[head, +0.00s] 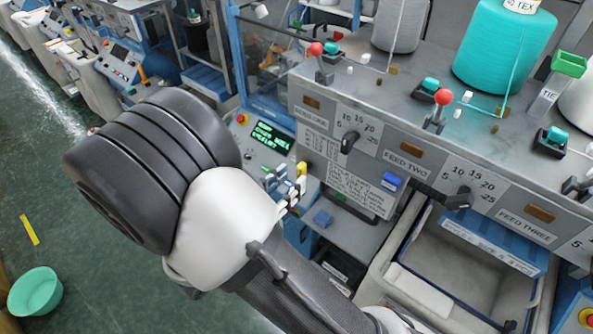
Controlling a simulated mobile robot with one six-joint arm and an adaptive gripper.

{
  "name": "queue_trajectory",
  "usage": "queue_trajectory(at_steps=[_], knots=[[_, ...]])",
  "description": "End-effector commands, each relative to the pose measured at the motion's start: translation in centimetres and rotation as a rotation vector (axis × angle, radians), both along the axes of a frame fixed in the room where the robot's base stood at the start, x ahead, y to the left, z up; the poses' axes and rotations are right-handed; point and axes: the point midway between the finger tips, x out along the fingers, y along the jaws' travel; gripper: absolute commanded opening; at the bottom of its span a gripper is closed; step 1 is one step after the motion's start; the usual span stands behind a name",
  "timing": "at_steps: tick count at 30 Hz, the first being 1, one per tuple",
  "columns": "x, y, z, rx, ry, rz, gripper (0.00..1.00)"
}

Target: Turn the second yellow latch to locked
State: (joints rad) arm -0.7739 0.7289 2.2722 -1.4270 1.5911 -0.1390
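A small yellow piece (303,168) stands at the right edge of the blue-framed control panel (262,150), just past my arm. Close below it are small white, pale yellow and blue pieces, partly covered by my arm. I cannot tell which of these are latches, or how any latch is turned. My arm's dark ribbed wrist and white joint fill the left middle of the head view, in front of the panel's lower left. My gripper is not visible, so its opening and anything in it are hidden.
The grey knitting machine front carries black dials (349,141) and red-knobbed levers (436,107). A teal yarn cone (503,45) stands on top. An open grey bin (470,285) is below. A green bowl (36,291) and yellow strip (30,230) lie on the open floor at left.

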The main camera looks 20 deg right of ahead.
Motion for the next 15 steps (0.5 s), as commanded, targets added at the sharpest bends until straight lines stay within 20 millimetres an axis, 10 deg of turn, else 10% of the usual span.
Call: queue_trajectory(at_steps=[15], knots=[[2.1,-2.9,0.0,0.0,0.0,0.0,0.33]])
